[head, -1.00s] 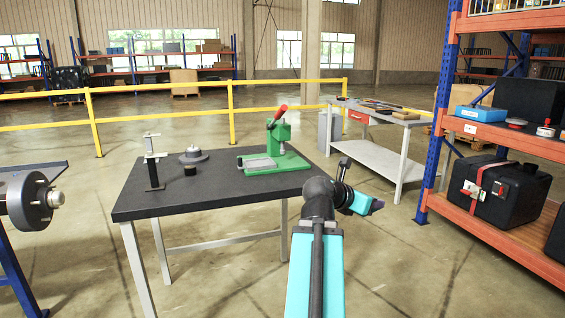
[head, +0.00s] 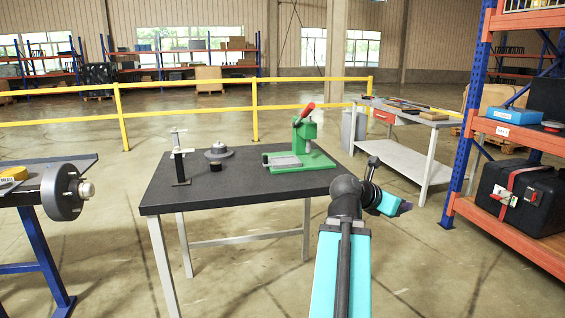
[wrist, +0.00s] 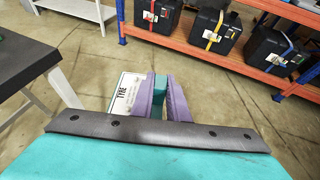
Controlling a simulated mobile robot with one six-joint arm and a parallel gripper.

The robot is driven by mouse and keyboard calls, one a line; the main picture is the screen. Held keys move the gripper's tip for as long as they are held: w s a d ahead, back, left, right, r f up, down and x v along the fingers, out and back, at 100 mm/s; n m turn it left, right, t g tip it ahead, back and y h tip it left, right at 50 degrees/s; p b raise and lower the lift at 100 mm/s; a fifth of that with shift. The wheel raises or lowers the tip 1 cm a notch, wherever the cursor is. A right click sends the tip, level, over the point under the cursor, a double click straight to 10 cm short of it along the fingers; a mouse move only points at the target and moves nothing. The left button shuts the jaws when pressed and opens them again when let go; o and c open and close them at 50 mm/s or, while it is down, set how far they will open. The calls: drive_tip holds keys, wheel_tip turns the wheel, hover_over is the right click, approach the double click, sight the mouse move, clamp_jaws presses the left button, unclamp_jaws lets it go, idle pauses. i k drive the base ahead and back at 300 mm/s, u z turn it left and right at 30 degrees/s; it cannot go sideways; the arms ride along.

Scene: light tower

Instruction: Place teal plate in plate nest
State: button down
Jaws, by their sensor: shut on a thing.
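My gripper (head: 399,207) is held out past the right side of the black table in the head view, apart from the table. In the wrist view its purple fingers (wrist: 160,97) are shut on the teal plate (wrist: 159,96), seen as a thin teal strip between them. A green lever press (head: 305,145) with a red handle stands on the table. Its flat grey bed (head: 284,162) looks like the plate nest and appears empty.
The black table (head: 235,188) also bears a small upright stand (head: 180,158), a grey flanged disc (head: 218,151) and a small black block (head: 216,166). An orange-blue rack (head: 510,130) with black cases stands right. A grey workbench (head: 415,118) stands behind. The floor between is clear.

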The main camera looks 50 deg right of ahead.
sight(285, 161)
drive_tip(key=u, duration=0.15)
drive_tip(key=i, duration=1.65)
drive_tip(key=z, duration=0.15)
